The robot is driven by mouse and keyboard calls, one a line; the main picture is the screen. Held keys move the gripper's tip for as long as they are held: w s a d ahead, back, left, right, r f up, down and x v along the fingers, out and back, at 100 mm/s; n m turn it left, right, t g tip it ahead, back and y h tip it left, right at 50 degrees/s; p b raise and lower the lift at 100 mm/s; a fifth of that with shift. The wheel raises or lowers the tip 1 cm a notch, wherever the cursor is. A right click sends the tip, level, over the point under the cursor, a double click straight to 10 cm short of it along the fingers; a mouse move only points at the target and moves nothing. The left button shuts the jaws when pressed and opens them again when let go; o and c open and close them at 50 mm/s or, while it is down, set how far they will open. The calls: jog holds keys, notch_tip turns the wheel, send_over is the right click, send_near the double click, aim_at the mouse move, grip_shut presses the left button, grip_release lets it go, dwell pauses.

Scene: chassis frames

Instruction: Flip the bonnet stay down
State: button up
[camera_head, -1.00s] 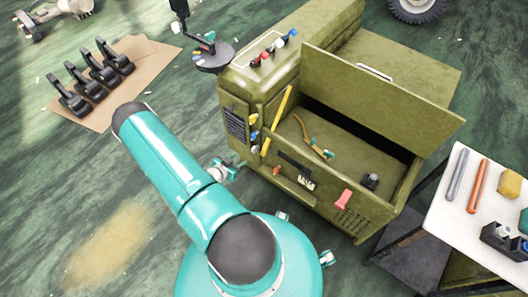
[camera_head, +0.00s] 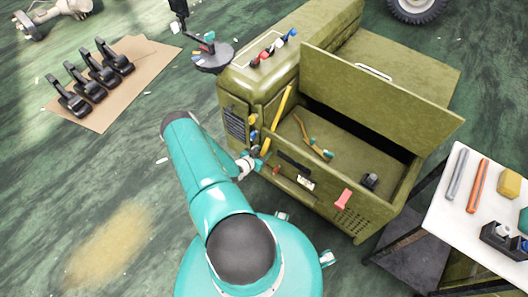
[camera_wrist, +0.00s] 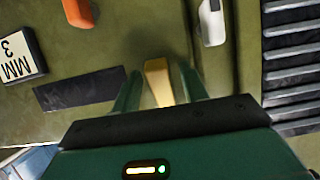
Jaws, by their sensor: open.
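The likely bonnet stay is a yellow bar (camera_head: 284,106) standing tilted at the front left corner of the olive chassis box (camera_head: 388,205). A short yellow piece (camera_head: 266,147) sits below it on the front face; I cannot tell whether they are one part. My gripper (camera_head: 254,159) is at that front face, small and partly hidden in the body view. In the wrist view my gripper (camera_wrist: 157,92) is open, its fingers on either side of a yellow piece (camera_wrist: 157,80). Contact cannot be told. The raised lid (camera_head: 375,95) stands behind the opening.
A pink-red tab (camera_head: 343,199) and a label plate (camera_head: 305,182) are on the front face. An orange piece (camera_wrist: 78,12) and a white piece (camera_wrist: 212,22) flank the gripper. A white side table (camera_head: 450,215) with tools stands right.

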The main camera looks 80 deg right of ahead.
jog(key=shift+s+d+f, duration=0.2)
jog(key=shift+s+d, duration=0.05)
jog(key=shift+d, duration=0.2)
jog(key=shift+c, duration=0.4)
grip_shut()
